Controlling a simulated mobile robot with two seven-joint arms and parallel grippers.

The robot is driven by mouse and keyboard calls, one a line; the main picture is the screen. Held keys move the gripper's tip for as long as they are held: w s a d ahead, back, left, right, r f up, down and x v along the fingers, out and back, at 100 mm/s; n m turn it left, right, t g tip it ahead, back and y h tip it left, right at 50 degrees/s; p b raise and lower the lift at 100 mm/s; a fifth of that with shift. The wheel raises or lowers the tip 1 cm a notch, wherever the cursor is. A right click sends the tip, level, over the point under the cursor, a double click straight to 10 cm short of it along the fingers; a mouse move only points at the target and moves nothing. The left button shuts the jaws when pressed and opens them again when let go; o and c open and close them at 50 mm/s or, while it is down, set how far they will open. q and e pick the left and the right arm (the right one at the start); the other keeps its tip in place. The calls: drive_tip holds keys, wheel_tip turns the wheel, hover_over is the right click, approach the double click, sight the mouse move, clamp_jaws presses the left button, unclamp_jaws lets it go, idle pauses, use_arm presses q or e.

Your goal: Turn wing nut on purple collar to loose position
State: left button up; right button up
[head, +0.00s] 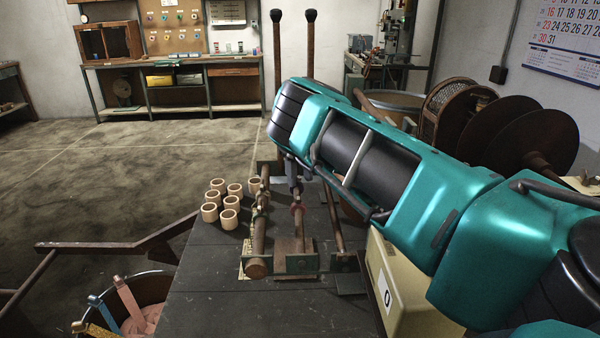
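My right arm crosses the view from the right, and its wrist hangs over the winding bench. My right gripper (294,184) points down below the wrist at the middle shaft. It is small, dark and mostly hidden by the wrist, so I cannot see whether its fingers are apart. A dark reddish-purple collar-like part (297,207) sits on the middle shaft just below the gripper. I cannot tell whether they touch. The wing nut is not distinguishable. My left gripper is not in view.
Several pale cardboard-like rings (229,219) stand on the dark bench top (215,285), left of the shafts. A cream box marked 0 (405,300) is at the right. A bin with coloured strips (150,290) is at lower left. Two upright levers (277,70) rise behind.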

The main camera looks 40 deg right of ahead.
drive_tip(key=shift+c, duration=0.4)
clamp_jaws()
drive_tip(key=n, duration=0.3)
drive_tip(key=d+n, duration=0.1)
drive_tip(key=n, duration=0.1)
drive_tip(key=shift+n, duration=0.4)
drive_tip(key=n, duration=0.6)
drive_tip(key=shift+w+d, duration=0.25)
drive_tip(key=shift+w, duration=0.05)
idle(0.3)
drive_tip(key=shift+o, duration=0.4)
unclamp_jaws()
